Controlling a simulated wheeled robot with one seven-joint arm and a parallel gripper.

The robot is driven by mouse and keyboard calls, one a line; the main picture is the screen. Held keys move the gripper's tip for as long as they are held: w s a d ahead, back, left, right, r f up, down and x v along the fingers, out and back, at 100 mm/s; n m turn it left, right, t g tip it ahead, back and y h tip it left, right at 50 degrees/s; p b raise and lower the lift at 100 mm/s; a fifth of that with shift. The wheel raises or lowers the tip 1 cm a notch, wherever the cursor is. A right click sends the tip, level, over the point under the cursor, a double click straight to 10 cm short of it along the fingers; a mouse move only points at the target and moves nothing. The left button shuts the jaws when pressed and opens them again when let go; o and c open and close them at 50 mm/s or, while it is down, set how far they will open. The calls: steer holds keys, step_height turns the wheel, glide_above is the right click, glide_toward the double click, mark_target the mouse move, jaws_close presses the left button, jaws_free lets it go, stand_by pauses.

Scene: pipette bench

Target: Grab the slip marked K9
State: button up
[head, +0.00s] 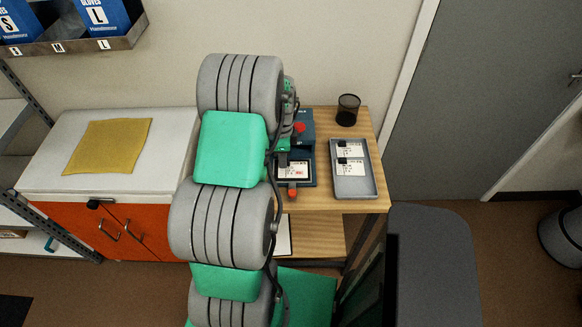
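Small white slips with black and red print lie in a grey tray (354,186) on the right of the wooden table: an upper slip (350,149) and a lower slip (350,166). Another white slip (293,170) lies on a dark blue device (308,155) left of the tray. The print is too small to read, so I cannot tell which slip is marked K9. My arm covers the left part of the device. My gripper seems to be behind the arm near the device; its fingers cannot be made out.
A black mesh cup (347,109) stands at the table's back right. A yellow cloth (107,147) lies on the white-topped orange cabinet (150,225) at left. A dark grey chair (432,262) stands at the front right. Glove boxes (106,18) sit on a wall shelf.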

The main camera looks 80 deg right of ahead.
jaws_close()
steer(key=shift+r, duration=0.1)
